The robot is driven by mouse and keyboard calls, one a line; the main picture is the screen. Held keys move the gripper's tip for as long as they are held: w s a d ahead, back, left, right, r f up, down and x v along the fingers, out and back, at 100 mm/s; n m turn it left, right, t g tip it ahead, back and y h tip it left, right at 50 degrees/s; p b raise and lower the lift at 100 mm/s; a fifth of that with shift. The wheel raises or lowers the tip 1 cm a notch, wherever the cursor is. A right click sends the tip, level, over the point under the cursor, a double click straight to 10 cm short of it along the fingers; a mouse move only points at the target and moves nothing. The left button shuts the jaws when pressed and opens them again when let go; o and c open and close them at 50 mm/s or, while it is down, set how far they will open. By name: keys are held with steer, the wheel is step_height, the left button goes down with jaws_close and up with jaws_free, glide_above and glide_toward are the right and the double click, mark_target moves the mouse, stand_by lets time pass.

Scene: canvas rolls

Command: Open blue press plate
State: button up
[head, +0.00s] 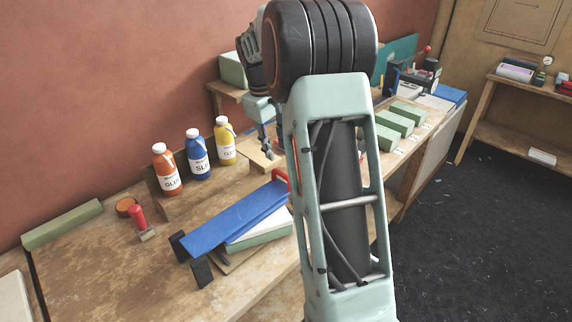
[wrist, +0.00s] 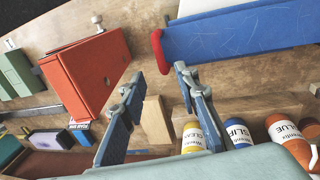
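The blue press plate (head: 235,215) lies over a pale block (head: 262,230) on the workbench, between black brackets (head: 202,272) at its near left end. A red handle (head: 281,179) is at its far right end. In the wrist view, the plate (wrist: 245,32) crosses the upper right and the red handle (wrist: 159,52) stands at its left end. My gripper (wrist: 158,76) is open and empty, its fingertips just short of the handle in the picture. In the head view, my gripper (head: 266,145) is above the bench beyond the handle, partly hidden by my arm.
Orange (head: 166,168), blue (head: 197,154) and yellow (head: 224,140) bottles stand along the back. A red-handled stamp (head: 139,221) sits left of the plate. An orange box (wrist: 88,72) and a wooden block (wrist: 155,122) are near my fingers. The bench's front left is clear.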

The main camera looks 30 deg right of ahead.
mark_target(281, 173)
steer(key=f, duration=0.3)
steer(key=d+f, duration=0.1)
steer(key=f, duration=0.5)
steer(key=shift+w+d+f+p, duration=0.15)
steer(key=shift+w+d+p, duration=0.2)
steer(key=shift+d+p, duration=0.05)
jaws_close()
